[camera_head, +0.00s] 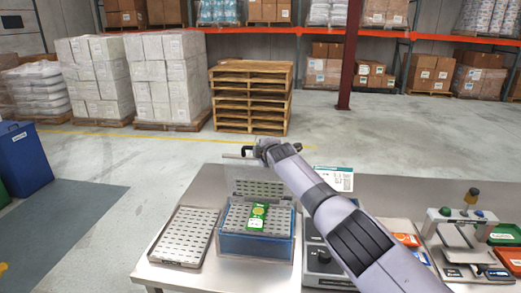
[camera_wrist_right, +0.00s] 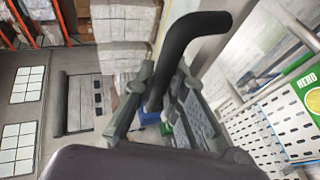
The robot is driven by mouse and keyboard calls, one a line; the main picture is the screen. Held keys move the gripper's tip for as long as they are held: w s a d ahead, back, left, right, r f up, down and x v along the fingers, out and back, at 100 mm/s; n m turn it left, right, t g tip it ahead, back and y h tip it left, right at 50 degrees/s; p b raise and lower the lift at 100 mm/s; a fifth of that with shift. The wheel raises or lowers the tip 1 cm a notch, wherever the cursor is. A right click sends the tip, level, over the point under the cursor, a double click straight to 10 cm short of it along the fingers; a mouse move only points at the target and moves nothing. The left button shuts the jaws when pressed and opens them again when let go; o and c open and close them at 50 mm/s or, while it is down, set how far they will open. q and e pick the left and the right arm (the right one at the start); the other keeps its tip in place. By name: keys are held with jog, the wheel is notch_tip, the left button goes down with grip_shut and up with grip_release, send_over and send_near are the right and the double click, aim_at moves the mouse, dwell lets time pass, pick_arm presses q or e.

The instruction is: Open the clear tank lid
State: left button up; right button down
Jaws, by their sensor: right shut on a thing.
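The tank (camera_head: 255,249) is a blue-walled box on the bench, its top uncovered at the front. Its clear lid (camera_head: 236,177) stands raised, near upright, at the back of the tank. My right gripper (camera_head: 256,150) is at the raised lid's top edge and shut on it; my wrist hides part of the contact. In the right wrist view a black curved bar (camera_wrist_right: 190,45) passes by the fingers; I cannot tell if it is the lid's handle. A perforated tray (camera_head: 284,218) with a green packet (camera_head: 257,216) sits in the tank top. My left gripper is out of view.
A second perforated tray (camera_head: 185,237) lies left of the tank. A dark device (camera_head: 322,258) stands close on the right, partly behind my arm. Further right are orange packs (camera_head: 407,240) and a weigher-like stand (camera_head: 460,222). Pallets (camera_head: 250,97) stand on open floor beyond.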

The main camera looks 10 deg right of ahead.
jog(key=c, duration=1.6)
grip_release()
jog(key=shift+s+r, duration=0.1)
jog(key=shift+s, duration=0.1)
jog(key=v, duration=1.1)
jog(key=shift+s, duration=0.3)
